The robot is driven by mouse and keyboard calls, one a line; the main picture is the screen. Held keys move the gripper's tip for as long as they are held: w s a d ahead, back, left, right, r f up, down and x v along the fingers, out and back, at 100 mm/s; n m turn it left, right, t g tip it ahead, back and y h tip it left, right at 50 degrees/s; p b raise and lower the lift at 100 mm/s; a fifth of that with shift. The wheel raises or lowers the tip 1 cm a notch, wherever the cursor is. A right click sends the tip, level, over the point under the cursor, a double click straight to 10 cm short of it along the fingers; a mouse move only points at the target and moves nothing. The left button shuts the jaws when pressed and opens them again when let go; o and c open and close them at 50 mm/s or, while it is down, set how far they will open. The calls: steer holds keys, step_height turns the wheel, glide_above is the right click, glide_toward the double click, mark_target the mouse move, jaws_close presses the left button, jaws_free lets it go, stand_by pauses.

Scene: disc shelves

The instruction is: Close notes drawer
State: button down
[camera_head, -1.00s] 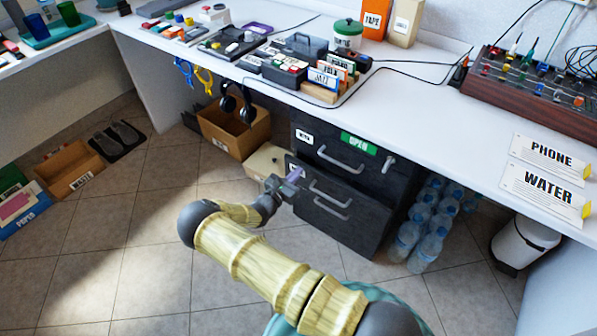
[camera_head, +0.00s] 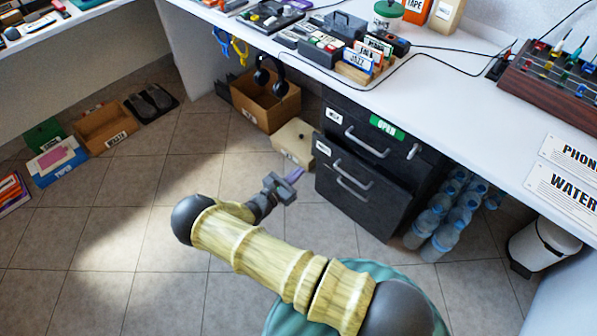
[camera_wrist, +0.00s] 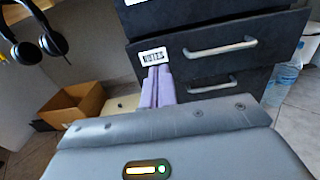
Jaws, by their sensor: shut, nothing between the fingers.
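The notes drawer (camera_head: 335,160) is a dark front with a white label, low in the black cabinet. In the wrist view, the notes drawer (camera_wrist: 185,60) has its label at the upper left, and its front seems to stand slightly proud of the cabinet. A grey bar handle (camera_wrist: 220,47) crosses it, with a second bar below. My gripper (camera_head: 298,174) is shut and empty, in front of the cabinet's lower left. Its purple fingers (camera_wrist: 158,80) point at the drawer just below the label. A small gap seems to lie between them.
An upper drawer (camera_head: 368,135) with a green label sits above. A cardboard box (camera_head: 265,105) and a cream box (camera_head: 293,140) stand left of the cabinet, water bottles (camera_head: 440,220) right of it. The white desk (camera_head: 450,95) overhangs.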

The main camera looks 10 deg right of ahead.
steer(key=c, duration=1.8)
jaws_free()
steer(key=shift+c, duration=0.2)
steer(key=shift+o, duration=1)
steer(key=shift+d+r, duration=0.15)
steer(key=shift+d, duration=0.1)
steer(key=s+d+r+m+g+y, duration=0.4)
steer(key=s+d+r+m+g, duration=0.45)
steer(key=m+g, duration=0.4)
steer(key=s+r+m+t+y, duration=0.1)
steer(key=s+r+m+y, duration=0.4)
steer(key=r, duration=0.4)
steer(key=s+r+m+t+y, duration=0.2)
steer(key=s+r+m+y, duration=0.2)
steer(key=s+r+m, duration=0.4)
steer(key=shift+s+a+r+y, duration=0.15)
steer(key=shift+a+r+y, duration=0.2)
steer(key=shift+r, duration=0.4)
steer(key=shift+d+m+t, duration=0.15)
steer(key=shift+m+t, duration=0.1)
